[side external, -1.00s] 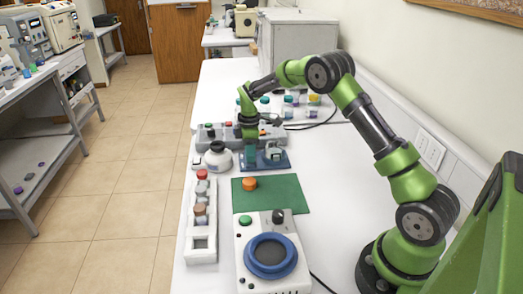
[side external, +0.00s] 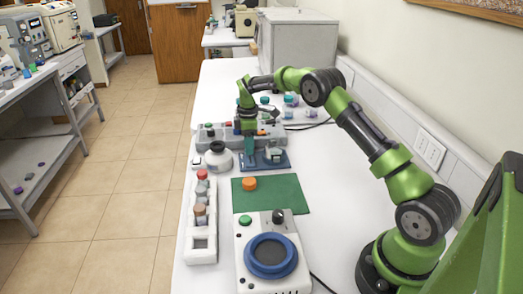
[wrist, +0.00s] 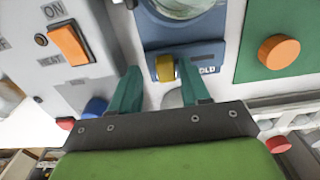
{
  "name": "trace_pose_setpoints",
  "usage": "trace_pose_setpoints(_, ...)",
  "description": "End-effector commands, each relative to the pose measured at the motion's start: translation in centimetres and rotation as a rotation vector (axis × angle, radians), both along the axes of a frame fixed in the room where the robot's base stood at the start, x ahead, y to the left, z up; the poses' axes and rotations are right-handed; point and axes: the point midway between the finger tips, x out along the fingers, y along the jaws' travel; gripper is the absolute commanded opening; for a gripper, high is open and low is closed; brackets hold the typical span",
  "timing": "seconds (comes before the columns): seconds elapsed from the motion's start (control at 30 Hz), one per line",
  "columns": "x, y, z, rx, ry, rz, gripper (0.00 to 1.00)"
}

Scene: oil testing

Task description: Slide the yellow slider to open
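The yellow slider (wrist: 165,68) is a small block on a dark panel of a blue device (wrist: 206,50) in the wrist view. Partly legible white lettering, ending in "OLD", is beside it. My gripper (wrist: 158,66) is open, with its teal fingers apart on either side of the slider in the picture; I cannot tell whether either touches it. Nothing shows held between them. In the side external view my gripper (side external: 250,160) points down at the left part of the blue device (side external: 282,163), and the slider cannot be made out there.
A grey unit with an orange switch (wrist: 68,44) and a blue knob (wrist: 95,107) is close on the left in the wrist view. A green mat (side external: 290,194) with an orange disc (side external: 249,183) lies in front.

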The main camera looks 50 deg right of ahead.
Motion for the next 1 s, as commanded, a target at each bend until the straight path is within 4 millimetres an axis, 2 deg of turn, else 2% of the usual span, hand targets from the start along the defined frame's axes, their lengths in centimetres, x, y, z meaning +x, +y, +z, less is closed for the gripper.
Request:
trace_pose_setpoints(0.27, -0.1, 0.1, 0.0, 0.004, 0.005, 0.0, 0.47)
trace_pose_setpoints(0.43, -0.1, 0.1, 1.4, 0.004, 0.004, -0.001, 0.47)
trace_pose_setpoints(0.57, -0.1, 0.1, 4.1, 0.003, 0.001, -0.001, 0.47)
trace_pose_setpoints(0.8, -0.1, 0.1, 10.1, 0.001, 0.0, -0.001, 0.47)
trace_pose_setpoints(1.0, -0.1, 0.1, 14.5, 0.001, -0.001, -0.002, 0.47)
